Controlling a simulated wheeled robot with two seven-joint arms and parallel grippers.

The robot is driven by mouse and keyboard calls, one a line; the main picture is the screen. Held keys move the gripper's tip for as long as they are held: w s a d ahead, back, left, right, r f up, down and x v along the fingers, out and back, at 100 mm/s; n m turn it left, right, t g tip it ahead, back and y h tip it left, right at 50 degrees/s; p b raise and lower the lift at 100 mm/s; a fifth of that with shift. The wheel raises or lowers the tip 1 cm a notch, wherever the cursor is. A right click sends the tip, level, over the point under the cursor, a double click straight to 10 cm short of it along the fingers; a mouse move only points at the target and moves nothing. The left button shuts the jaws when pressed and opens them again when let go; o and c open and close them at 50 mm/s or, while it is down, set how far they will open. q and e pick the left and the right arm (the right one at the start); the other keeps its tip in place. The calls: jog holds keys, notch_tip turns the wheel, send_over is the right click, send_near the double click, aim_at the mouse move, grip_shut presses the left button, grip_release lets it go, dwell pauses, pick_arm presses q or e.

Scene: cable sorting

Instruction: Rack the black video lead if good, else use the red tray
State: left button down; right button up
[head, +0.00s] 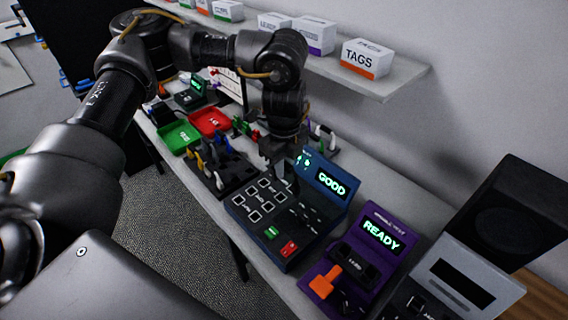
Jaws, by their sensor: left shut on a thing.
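My left gripper (281,172) points down at the back left of the dark blue tester (290,222). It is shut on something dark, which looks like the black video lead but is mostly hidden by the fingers. The tester's screen (331,184) reads GOOD in green. The red tray (210,121) lies further back to the left, beside a green tray (180,137). A black rack (235,177) with several coloured cable ends stands just left of the tester. My right gripper is out of view.
A purple device (357,262) with an orange lever and a READY screen stands right of the tester. A grey device (465,275) and a black speaker box (515,213) are at the far right. A shelf with white boxes (366,58) runs above the bench.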

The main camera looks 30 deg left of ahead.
pick_arm(q)
jog(key=s, duration=0.1)
jog(key=s+d+r, duration=0.1)
jog(key=s, duration=0.1)
jog(key=shift+d+r+b, duration=0.3)
jog(key=shift+d+b, duration=0.05)
jog(key=shift+b, duration=0.05)
jog(key=shift+r, duration=0.1)
notch_tip(320, 180, up, 3)
jog(key=p, duration=0.3)
jog(key=n+b, duration=0.1)
jog(key=n, duration=0.5)
jog(key=r+n+b, duration=0.1)
jog(key=n+b, duration=0.1)
jog(key=n, duration=0.4)
jog(key=w+n+b, duration=0.1)
jog(key=n+b, duration=0.1)
jog(key=n, duration=0.4)
jog(key=shift+a+r, duration=0.2)
jog(key=shift+a, duration=0.1)
